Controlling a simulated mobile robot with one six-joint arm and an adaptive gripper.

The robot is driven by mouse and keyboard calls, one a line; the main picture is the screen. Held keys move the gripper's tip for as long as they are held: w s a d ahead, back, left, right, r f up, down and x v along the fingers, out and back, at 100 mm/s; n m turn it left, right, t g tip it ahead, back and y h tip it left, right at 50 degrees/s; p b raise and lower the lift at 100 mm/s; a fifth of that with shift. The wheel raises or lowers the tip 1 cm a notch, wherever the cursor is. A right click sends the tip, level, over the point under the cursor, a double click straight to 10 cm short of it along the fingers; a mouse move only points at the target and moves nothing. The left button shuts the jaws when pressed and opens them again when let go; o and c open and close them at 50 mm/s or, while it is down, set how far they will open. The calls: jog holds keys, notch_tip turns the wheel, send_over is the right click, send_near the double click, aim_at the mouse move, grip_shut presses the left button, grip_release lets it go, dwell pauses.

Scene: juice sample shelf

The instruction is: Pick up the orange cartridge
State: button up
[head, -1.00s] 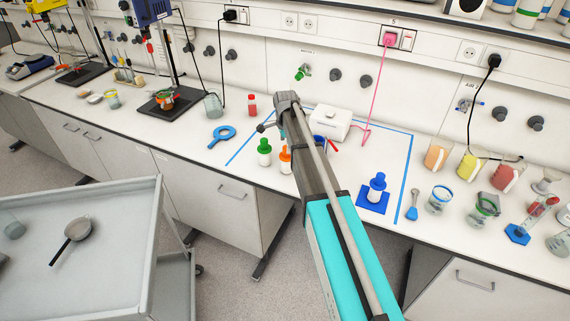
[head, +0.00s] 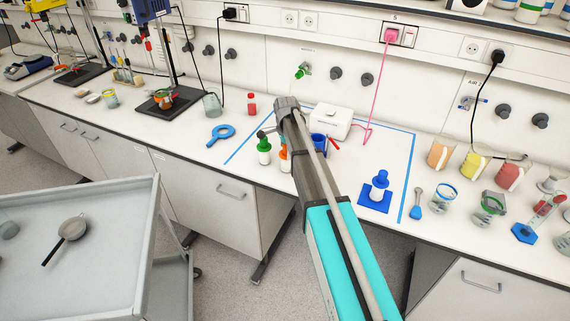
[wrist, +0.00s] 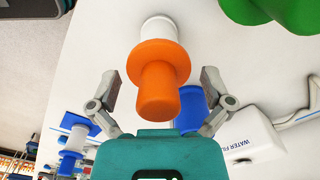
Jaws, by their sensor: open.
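The orange cartridge (wrist: 160,62) has a stepped orange cap on a white body. In the wrist view it lies between the two fingers of my open gripper (wrist: 160,88), cap toward the camera. A gap shows on each side; the fingers do not appear to touch it. In the head view the orange cartridge (head: 285,161) stands on the bench, partly hidden by my arm. My gripper (head: 266,132) is mostly hidden behind the arm there, with one finger showing above the green-capped cartridge.
The green-capped cartridge (head: 264,146) stands close left of the orange one. A blue cup (head: 318,142) and a white box (head: 331,121) are behind. A blue-capped cartridge (head: 379,183) stands on a blue pad to the right. A blue ring tool (head: 221,134) lies left.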

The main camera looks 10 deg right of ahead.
jog(key=shift+f+b, duration=0.45)
jog(key=shift+f, duration=0.25)
jog(key=c, duration=1)
